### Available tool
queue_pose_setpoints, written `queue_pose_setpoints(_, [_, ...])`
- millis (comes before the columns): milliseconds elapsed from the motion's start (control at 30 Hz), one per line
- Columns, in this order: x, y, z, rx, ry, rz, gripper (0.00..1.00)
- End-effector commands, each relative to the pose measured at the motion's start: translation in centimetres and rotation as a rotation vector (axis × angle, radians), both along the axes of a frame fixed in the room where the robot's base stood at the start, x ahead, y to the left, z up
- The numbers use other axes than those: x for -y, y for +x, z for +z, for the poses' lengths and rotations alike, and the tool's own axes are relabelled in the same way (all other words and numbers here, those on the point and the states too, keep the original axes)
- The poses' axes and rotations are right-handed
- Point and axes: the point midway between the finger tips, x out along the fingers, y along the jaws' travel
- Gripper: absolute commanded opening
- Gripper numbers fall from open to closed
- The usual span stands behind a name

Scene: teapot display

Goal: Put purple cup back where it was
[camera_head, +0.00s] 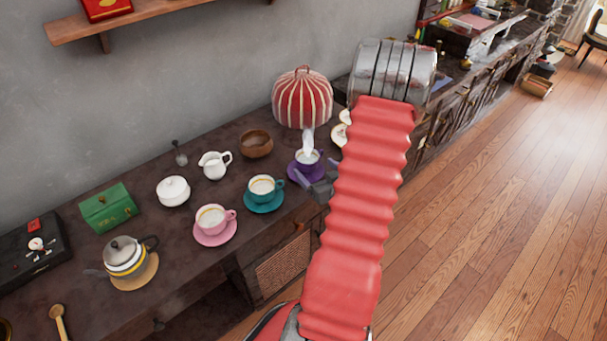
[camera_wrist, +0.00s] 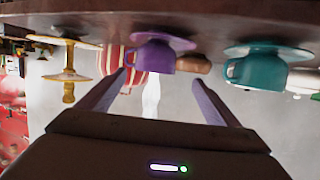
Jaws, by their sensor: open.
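The purple cup (camera_head: 308,158) sits on its purple saucer (camera_head: 295,173) on the dark counter, partly hidden by my gripper and arm. A white wisp stands above the cup. My gripper (camera_head: 318,183) is open at the counter's front edge, just in front of the cup. In the wrist view, which is upside down, the purple cup (camera_wrist: 155,57) appears upright on the purple saucer (camera_wrist: 163,38). It shows between my two finger tips (camera_wrist: 160,76). I cannot tell whether the fingers touch it.
A teal cup (camera_head: 262,185) on a teal saucer (camera_head: 264,204) stands close to the left, then a pink cup (camera_head: 211,218). A striped red cozy (camera_head: 302,98) and wooden bowl (camera_head: 256,144) are behind. A cake stand (camera_wrist: 66,62) shows in the wrist view.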

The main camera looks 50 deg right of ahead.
Motion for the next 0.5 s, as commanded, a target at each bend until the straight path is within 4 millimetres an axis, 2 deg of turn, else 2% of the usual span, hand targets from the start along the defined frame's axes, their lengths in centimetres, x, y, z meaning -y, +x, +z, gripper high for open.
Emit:
queue_pose_setpoints(267, [-0.1,0.2,0.2,-0.005,-0.002,0.002,0.85])
queue_pose_setpoints(367, [-0.3,1.0,0.7,-0.027,-0.010,0.012,0.85])
queue_pose_setpoints(500, [-1.0,2.9,2.1,-0.089,-0.026,0.029,0.85])
